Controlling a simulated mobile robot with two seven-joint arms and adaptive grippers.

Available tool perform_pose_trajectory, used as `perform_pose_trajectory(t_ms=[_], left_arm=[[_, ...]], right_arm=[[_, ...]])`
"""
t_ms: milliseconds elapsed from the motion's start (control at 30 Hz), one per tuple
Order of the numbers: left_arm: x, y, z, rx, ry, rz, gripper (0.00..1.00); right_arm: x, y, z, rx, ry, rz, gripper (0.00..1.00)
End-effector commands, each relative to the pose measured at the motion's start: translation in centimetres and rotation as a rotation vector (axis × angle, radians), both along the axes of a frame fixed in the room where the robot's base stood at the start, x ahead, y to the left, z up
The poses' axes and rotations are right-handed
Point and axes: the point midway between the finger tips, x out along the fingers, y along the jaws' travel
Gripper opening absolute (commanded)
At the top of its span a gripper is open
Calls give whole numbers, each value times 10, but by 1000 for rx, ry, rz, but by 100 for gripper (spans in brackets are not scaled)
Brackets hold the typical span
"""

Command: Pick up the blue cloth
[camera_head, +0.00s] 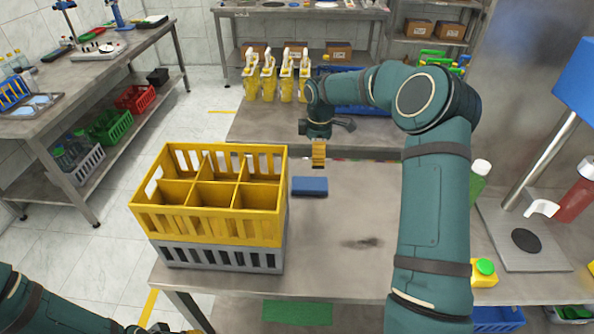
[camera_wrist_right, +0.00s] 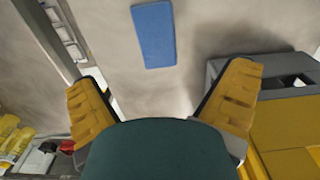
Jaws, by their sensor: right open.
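The blue cloth (camera_head: 310,186) is a small flat blue rectangle on the metal table, just right of the yellow crate in the head view. It also shows in the right wrist view (camera_wrist_right: 154,34), at the top centre, ahead of the fingers. My right gripper (camera_head: 319,153) is above the table, beyond the cloth in the head view. In the right wrist view its two yellow fingers (camera_wrist_right: 160,100) are spread wide, with nothing between them, and do not touch the cloth.
A yellow divided crate (camera_head: 211,225) sits on a grey crate (camera_head: 220,257) left of the cloth. A green-capped yellow bottle (camera_head: 484,273) and a press stand (camera_head: 526,240) are at the right. The table (camera_head: 345,240) in front of the cloth is clear, with a dark stain.

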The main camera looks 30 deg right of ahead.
Motion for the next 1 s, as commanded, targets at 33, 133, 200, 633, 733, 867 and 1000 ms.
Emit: perform_pose_trajectory(t_ms=[33, 133, 200, 633, 733, 867, 1000], left_arm=[[-1, 0, 0, 0, 2, -1, 34], [-1, 0, -1, 0, 2, -1, 34], [-1, 0, -3, 0, 2, -1, 34], [1, 0, -15, 0, -3, 0, 34], [1, 0, -15, 1, -4, 0, 34], [2, 0, -17, 1, -5, 1, 34], [2, 1, -22, 1, -7, 1, 34]], right_arm=[[0, -1, 1, -1, 0, -1, 100], [0, -1, -4, -1, 0, 0, 100], [0, -1, -12, 0, 1, 0, 100], [0, -1, -81, 0, 0, 1, 100], [0, -1, -86, 0, -1, 0, 100], [1, -1, -92, 1, 0, 0, 100], [3, -4, -110, 0, 1, -1, 100]])
